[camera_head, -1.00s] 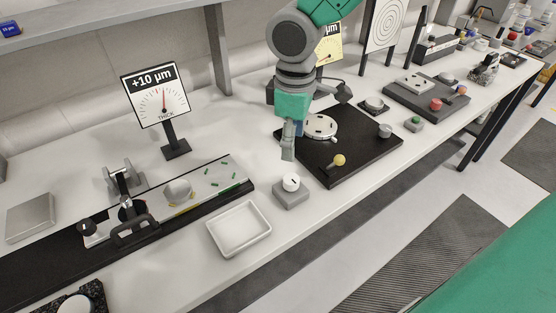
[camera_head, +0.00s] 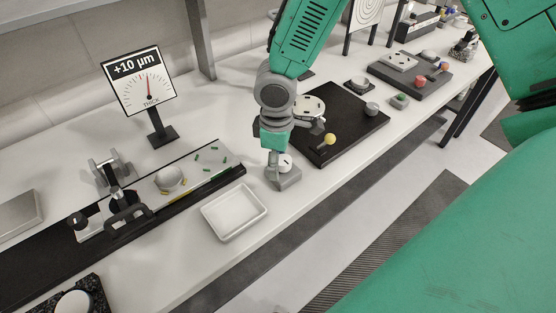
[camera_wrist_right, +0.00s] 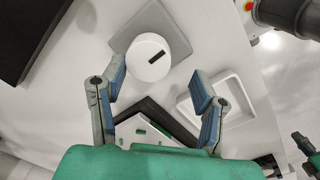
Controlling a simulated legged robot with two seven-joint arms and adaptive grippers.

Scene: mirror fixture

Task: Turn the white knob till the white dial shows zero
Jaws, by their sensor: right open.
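The white knob (camera_head: 285,161) sits on a grey block (camera_head: 284,180) near the front of the bench. In the right wrist view the knob (camera_wrist_right: 148,57) is a round white cap with a short black mark. My right gripper (camera_head: 277,160) is over the knob, pointing down. In the wrist view its open fingers (camera_wrist_right: 158,80) spread on either side of the line to the knob, with nothing between them; I cannot tell whether they touch it. The white dial (camera_head: 140,82) stands at the back left and reads +10 µm, THICK, with a red needle.
A white tray (camera_head: 235,212) lies left of the knob block. A black board (camera_head: 345,135) with a round plate and yellow-tipped handle is close on the right. A strip fixture (camera_head: 125,215) runs along the left. The bench's front edge is close to the block.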

